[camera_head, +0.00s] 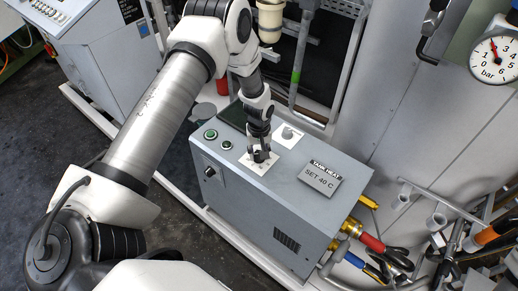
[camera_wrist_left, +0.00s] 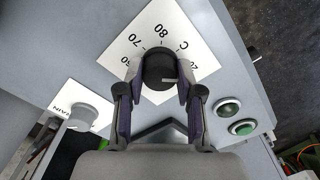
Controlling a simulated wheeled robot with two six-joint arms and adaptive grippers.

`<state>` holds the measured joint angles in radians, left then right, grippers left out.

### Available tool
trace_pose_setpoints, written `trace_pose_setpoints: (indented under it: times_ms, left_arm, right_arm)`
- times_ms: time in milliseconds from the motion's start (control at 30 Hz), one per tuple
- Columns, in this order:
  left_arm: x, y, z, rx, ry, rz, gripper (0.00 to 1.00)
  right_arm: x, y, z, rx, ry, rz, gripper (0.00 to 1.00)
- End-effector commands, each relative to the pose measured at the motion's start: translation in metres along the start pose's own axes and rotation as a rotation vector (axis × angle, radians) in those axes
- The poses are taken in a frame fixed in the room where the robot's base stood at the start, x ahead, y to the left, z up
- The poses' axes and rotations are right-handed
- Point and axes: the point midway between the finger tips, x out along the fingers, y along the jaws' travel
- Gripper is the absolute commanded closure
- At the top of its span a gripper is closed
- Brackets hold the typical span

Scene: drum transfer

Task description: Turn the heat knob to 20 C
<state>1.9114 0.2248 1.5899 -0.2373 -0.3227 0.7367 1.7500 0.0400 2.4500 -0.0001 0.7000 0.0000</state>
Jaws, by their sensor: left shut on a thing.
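The heat knob (camera_wrist_left: 159,68) is a round black knob on a white dial plate (camera_wrist_left: 188,34) marked 70, 80, C and 20, with other figures partly hidden. My left gripper (camera_wrist_left: 155,78) has one finger on each side of the knob and is shut on it. A short white mark on the knob points right in the left wrist view, towards a part of the scale the finger covers. In the head view my left gripper (camera_head: 261,155) comes down onto the dial plate on the grey box's top. A sign (camera_head: 320,178) reads SET 40 C. My right gripper is out of view.
The grey box (camera_head: 265,200) also carries a second white plate with a grey knob (camera_wrist_left: 82,116), close beside the gripper, and two green buttons (camera_wrist_left: 229,107). Hoses and tools (camera_head: 380,250) lie at its right end. A pressure gauge (camera_head: 495,58) hangs at upper right.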

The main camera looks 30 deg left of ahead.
Motion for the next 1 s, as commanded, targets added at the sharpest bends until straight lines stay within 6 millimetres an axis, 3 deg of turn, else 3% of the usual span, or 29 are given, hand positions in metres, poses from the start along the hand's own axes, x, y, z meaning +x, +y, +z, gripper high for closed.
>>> trace_pose_setpoints:
  times_ms: [200, 233, 267, 300, 667, 767, 1000]
  left_arm:
    - [0.002, -0.002, 0.003, 0.000, -0.007, -0.005, 0.99]
    - [0.002, -0.002, 0.003, 0.000, -0.007, -0.005, 0.54]
    - [0.002, -0.002, 0.003, 0.000, -0.006, -0.005, 0.43]
    - [0.002, -0.002, 0.002, 0.000, -0.006, -0.004, 0.39]
    - [-0.006, 0.000, 0.000, 0.002, 0.000, 0.001, 0.39]
    - [-0.022, 0.001, -0.001, 0.002, 0.001, 0.002, 0.39]
    - [-0.083, 0.000, 0.000, 0.001, 0.000, 0.001, 0.39]
  right_arm:
    - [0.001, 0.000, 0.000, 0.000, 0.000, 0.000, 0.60]
    - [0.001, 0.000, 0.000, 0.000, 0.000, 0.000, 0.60]
    - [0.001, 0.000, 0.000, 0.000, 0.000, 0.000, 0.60]
    - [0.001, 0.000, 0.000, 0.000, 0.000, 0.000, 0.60]
    - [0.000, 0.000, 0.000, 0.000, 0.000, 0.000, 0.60]
    - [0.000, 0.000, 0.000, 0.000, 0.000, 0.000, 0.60]
    - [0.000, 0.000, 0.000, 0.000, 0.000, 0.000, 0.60]
